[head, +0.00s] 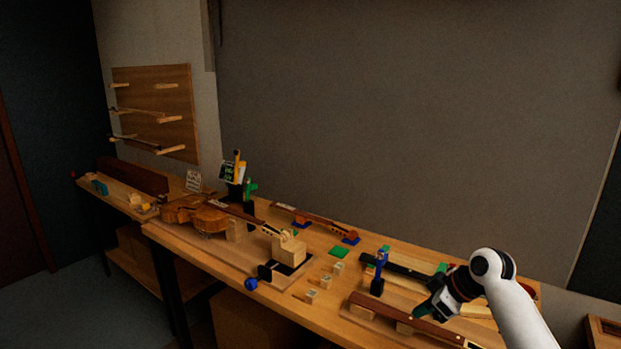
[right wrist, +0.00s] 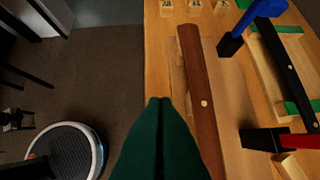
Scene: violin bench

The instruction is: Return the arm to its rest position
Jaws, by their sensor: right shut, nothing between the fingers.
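My right arm (head: 515,310) comes in from the lower right in the head view. Its right gripper (head: 420,312) is above the front right part of the workbench (head: 215,262). In the right wrist view the dark green fingers (right wrist: 160,103) are together, with nothing between them. They are over the front edge of the bench, left of a long brown wooden strip (right wrist: 201,100). I cannot tell the exact height above the bench. My left gripper does not show in the head view.
A violin (head: 195,214) lies at the left of the bench. A blue-handled clamp (head: 378,272) stands near the gripper; it also shows in the right wrist view (right wrist: 245,22). A red-handled tool (right wrist: 295,141) lies at right. Small wooden blocks (head: 311,296) stand near the front edge.

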